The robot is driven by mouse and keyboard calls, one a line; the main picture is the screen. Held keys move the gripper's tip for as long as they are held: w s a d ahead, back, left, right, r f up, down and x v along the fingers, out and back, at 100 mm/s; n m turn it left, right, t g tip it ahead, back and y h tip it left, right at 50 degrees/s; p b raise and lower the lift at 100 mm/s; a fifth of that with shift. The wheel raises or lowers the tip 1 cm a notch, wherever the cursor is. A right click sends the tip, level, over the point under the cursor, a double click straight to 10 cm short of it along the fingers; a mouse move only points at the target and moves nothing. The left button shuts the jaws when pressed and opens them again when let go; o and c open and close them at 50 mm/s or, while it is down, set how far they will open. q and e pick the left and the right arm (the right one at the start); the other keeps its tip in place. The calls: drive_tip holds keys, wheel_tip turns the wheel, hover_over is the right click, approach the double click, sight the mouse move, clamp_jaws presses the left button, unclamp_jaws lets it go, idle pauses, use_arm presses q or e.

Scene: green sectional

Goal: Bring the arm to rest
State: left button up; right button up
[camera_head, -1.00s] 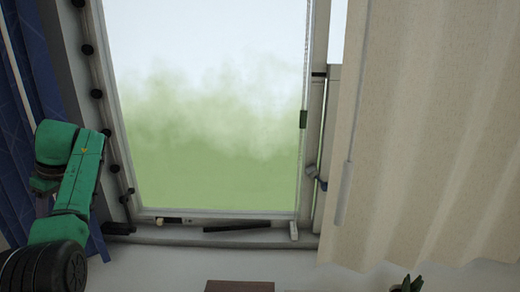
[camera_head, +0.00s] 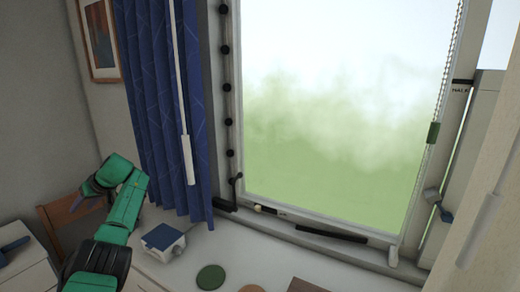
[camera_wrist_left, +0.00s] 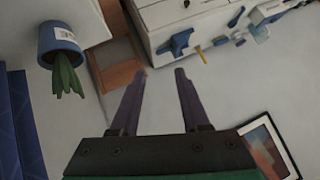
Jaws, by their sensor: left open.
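My left arm (camera_head: 125,210), green and black, comes up from the bottom left of the head view, bent at its upper end. My left gripper (camera_wrist_left: 160,73) shows in the wrist view with its two dark fingers apart and nothing between them. In the head view the gripper (camera_head: 76,207) is small and partly hidden, in front of a wooden chair back. My right arm and gripper are not in view.
A blue curtain (camera_head: 160,110) and a window (camera_head: 340,120) stand right of the arm. A blue-topped box (camera_head: 163,240) and a green disc (camera_head: 210,277) rest on the white surface. The wrist view shows a blue plant pot (camera_wrist_left: 62,42), a white cabinet (camera_wrist_left: 180,22) and a picture (camera_wrist_left: 268,145).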

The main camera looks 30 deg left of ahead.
use_arm(q)
wheel_tip(320, 180, down, 19)
drive_tip(key=s+a+m+t+y, duration=0.2)
drive_tip(key=a+m+t+y, duration=0.15)
drive_tip(key=m, duration=1.05)
drive_tip(key=s+d+f+m+t+h, duration=0.1)
drive_tip(key=s+d+f+m+h, duration=0.15)
drive_tip(key=s+f+m, duration=0.4)
drive_tip(key=s+d+f+m+t+h, duration=0.1)
drive_tip(key=s+d+f+m+t, duration=0.2)
drive_tip(key=f, duration=0.6)
drive_tip(key=s+d+f+n+g+h, duration=0.1)
drive_tip(key=s+d+f+h, duration=0.15)
drive_tip(key=d+f, duration=0.65)
drive_tip(key=s+d+f+n+g+h, duration=0.1)
drive_tip(key=s+d+f+g+h, duration=0.15)
drive_tip(key=d+f, duration=0.6)
drive_tip(key=s+d+f+h+b, duration=0.1)
drive_tip(key=d+f, duration=0.2)
drive_tip(key=d, duration=0.7)
drive_tip(key=s+d+f+n+h, duration=0.1)
drive_tip(key=d+f, duration=0.3)
drive_tip(key=d, duration=0.7)
drive_tip(key=s+d+f+n+h+b, duration=0.1)
drive_tip(key=d+f, duration=0.3)
drive_tip(key=d, duration=0.7)
drive_tip(key=shift+s+t+h+b, duration=0.3)
drive_tip(key=shift+s+h+b, duration=0.1)
drive_tip(key=shift+h, duration=0.1)
